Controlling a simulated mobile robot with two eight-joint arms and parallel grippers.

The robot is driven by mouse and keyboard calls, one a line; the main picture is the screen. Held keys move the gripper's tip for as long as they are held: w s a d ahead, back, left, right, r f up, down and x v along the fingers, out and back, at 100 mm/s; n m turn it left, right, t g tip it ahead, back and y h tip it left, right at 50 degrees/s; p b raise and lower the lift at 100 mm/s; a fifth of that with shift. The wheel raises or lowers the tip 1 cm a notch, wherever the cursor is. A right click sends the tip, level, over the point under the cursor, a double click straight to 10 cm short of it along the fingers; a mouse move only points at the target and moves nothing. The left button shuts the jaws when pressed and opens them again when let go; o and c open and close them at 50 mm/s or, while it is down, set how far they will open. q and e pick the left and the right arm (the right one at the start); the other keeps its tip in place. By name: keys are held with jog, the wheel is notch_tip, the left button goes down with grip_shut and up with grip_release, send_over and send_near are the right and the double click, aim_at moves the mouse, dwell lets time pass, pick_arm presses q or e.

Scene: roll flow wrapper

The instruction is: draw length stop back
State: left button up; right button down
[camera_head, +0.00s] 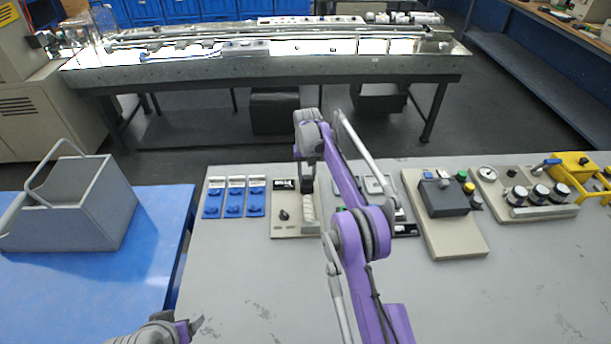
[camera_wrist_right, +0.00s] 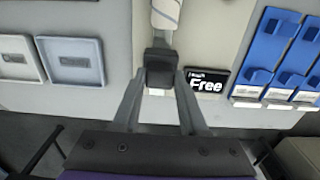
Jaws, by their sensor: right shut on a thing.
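My right gripper (camera_head: 307,172) points down at the far edge of the beige panel (camera_head: 288,232). In the right wrist view its two fingers (camera_wrist_right: 158,84) are shut on a small black block (camera_wrist_right: 160,66), which appears to be the length stop. The block sits in line with a pale rod or roll (camera_wrist_right: 165,14), seen as a white ribbed cylinder (camera_head: 308,212) in the head view. A black "Free" label (camera_wrist_right: 207,82) lies just beside the block. My left gripper (camera_head: 190,328) is at the bottom edge, partly cut off; its jaw state is unclear.
Several blue holders (camera_head: 235,197) are left of the panel. Switch boxes (camera_head: 445,205) and a knob panel (camera_head: 525,200) stand to the right. A grey open bin (camera_head: 75,205) sits on the blue table (camera_head: 150,255). The grey tabletop's front (camera_head: 250,300) is clear. A long machine (camera_head: 265,65) stands behind.

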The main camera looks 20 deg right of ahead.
aim_at(307, 176)
jog(key=c, duration=0.9)
grip_release()
jog(key=shift+w+r, duration=0.15)
jog(key=shift+w, duration=0.05)
jog(key=o, duration=0.5)
jog(key=shift+w, duration=0.1)
jog(key=shift+c, duration=0.2)
pick_arm(q)
jog(key=shift+w, duration=0.2)
pick_arm(e)
jog(key=shift+r, duration=0.1)
pick_arm(q)
jog(key=r, duration=0.1)
jog(key=w+r+p, duration=0.1)
jog(key=shift+w+r+p, duration=0.15)
jog(key=shift+r+p, duration=0.15)
pick_arm(e)
notch_tip(307, 176, up, 10)
jog(key=shift+r, duration=0.25)
